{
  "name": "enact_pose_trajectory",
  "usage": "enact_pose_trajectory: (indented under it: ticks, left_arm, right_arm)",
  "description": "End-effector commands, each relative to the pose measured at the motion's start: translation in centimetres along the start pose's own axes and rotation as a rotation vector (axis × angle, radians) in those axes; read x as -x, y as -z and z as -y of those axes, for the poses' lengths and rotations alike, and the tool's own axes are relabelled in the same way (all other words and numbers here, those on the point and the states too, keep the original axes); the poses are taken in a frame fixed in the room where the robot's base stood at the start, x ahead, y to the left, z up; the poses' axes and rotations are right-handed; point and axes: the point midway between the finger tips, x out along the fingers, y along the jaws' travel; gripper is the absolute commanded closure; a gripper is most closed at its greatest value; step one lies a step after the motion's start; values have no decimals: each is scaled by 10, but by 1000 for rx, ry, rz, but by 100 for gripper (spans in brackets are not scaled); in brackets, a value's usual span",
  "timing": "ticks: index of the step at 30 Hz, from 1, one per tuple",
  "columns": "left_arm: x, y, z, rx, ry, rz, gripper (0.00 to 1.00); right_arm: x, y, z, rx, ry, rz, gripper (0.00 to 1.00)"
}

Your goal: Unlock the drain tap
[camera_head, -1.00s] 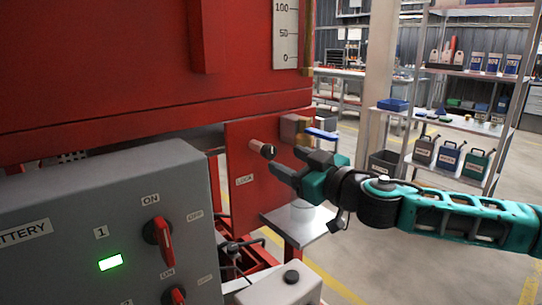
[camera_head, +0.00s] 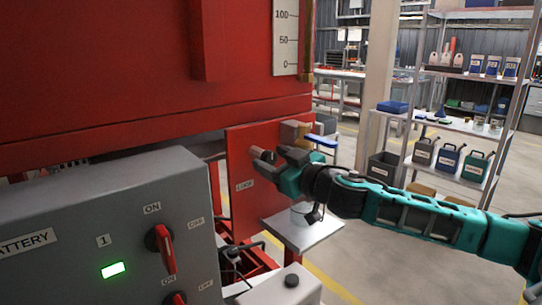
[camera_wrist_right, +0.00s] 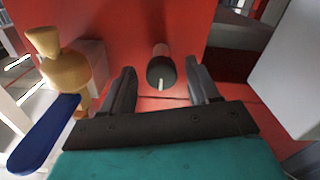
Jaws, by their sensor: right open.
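The drain tap (camera_head: 294,131) is a brass body with a blue lever on the red panel (camera_head: 240,160). It also shows at the left of the right wrist view (camera_wrist_right: 63,70), with the blue lever (camera_wrist_right: 45,135) pointing out from it. A short round lock knob (camera_head: 258,151) sticks out of the panel above a label that seems to read LOCK. In the right wrist view the dark-ended knob (camera_wrist_right: 161,71) with a pale mark lies between the fingers, apart from both. My right gripper (camera_head: 274,161) is open and empty at the knob. My left gripper is out of view.
A grey battery switch box (camera_head: 110,235) with red switches and a green light fills the lower left. A small metal shelf (camera_head: 300,232) juts out below the panel. Shelving with canisters (camera_head: 448,158) stands at the back right, with open floor before it.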

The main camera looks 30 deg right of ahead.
Motion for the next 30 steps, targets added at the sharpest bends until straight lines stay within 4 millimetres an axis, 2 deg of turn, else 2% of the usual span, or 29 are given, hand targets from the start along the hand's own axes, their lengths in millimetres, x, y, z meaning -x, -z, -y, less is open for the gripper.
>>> enact_pose_trajectory:
  ticks: [6,16,30]
  left_arm:
    - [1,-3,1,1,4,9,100]
    - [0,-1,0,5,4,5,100]
    - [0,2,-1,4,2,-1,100]
  right_arm:
    - [-10,1,1,0,2,-1,40]
    - [-11,0,2,1,3,0,40]
    - [-11,0,1,1,2,0,85]
